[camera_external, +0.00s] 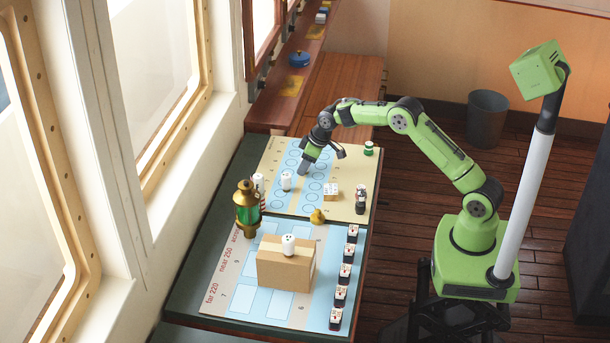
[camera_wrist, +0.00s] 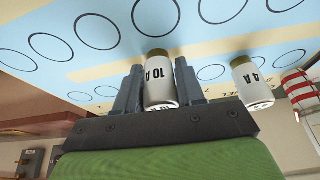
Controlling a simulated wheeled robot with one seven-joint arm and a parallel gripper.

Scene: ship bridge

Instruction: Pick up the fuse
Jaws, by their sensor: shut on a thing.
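A white cylindrical fuse marked 10 A (camera_wrist: 160,90), with a brass-coloured end, sits between the two fingers of my gripper (camera_wrist: 158,88) in the wrist view. The gripper is shut on it. In the external view my gripper (camera_external: 304,168) is low over the blue strip of the far board, and the held fuse is hidden there. A second white fuse marked 4 A (camera_wrist: 254,84) stands beside it, to the right in the wrist view. A white fuse (camera_external: 286,181) also stands left of my gripper in the external view.
A brass-and-green lantern (camera_external: 247,207) stands at the board's left edge. A cardboard box (camera_external: 285,268) with a white cylinder (camera_external: 289,244) on top is on the near board. Small black-and-white blocks (camera_external: 345,274) line the right edge.

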